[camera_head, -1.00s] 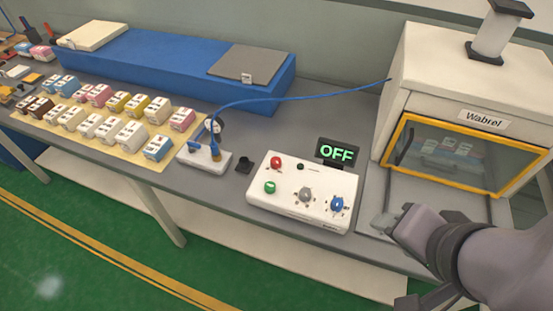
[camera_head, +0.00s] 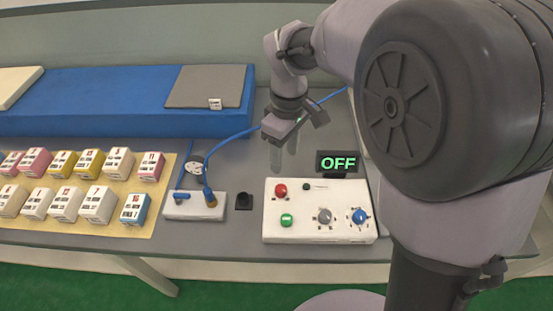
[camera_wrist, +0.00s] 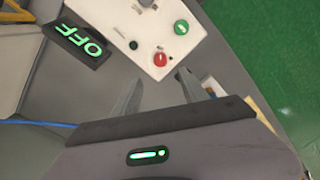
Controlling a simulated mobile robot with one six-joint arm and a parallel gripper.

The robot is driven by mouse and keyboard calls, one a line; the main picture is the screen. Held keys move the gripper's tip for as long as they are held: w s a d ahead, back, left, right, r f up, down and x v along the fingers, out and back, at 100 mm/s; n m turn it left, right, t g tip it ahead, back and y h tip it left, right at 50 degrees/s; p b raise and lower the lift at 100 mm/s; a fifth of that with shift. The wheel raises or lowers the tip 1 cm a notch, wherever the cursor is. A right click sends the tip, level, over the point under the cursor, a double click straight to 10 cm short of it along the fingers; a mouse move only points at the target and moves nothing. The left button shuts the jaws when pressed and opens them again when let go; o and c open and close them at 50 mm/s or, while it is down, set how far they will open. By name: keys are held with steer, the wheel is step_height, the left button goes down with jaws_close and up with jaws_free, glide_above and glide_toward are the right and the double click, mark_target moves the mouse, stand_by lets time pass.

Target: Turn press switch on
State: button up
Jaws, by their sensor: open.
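The white control box (camera_head: 320,235) stands on the grey table in the head view, with a red button (camera_head: 280,190), a green button (camera_head: 287,220), a grey knob (camera_head: 324,216) and a blue knob (camera_head: 359,215). A sign (camera_head: 338,163) behind it reads OFF in green. My gripper (camera_head: 283,160) hangs open and empty above and behind the box's left part, fingers down. In the wrist view the red button (camera_wrist: 160,60) lies just beyond and between my open fingertips (camera_wrist: 157,82), apart from them. The green button (camera_wrist: 181,27) is farther up. The knobs are mostly out of that view.
A white stand (camera_head: 195,206) with a blue cable and a small black block (camera_head: 244,201) lie left of the box. Several labelled small boxes stand farther left. A long blue block (camera_head: 100,105) with a grey pad (camera_head: 207,85) lies behind.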

mark_target(281, 188)
steer(key=f+b, duration=0.1)
steer(key=f, duration=0.3)
steer(key=f+b, duration=0.2)
steer(key=f, duration=0.2)
steer(key=f+b, duration=0.2)
steer(key=f, duration=0.2)
steer(key=shift+s+a+f, duration=0.15)
steer(key=shift+a+f, duration=0.1)
steer(key=shift+f, duration=0.15)
steer(key=shift+c, duration=0.4)
jaws_close()
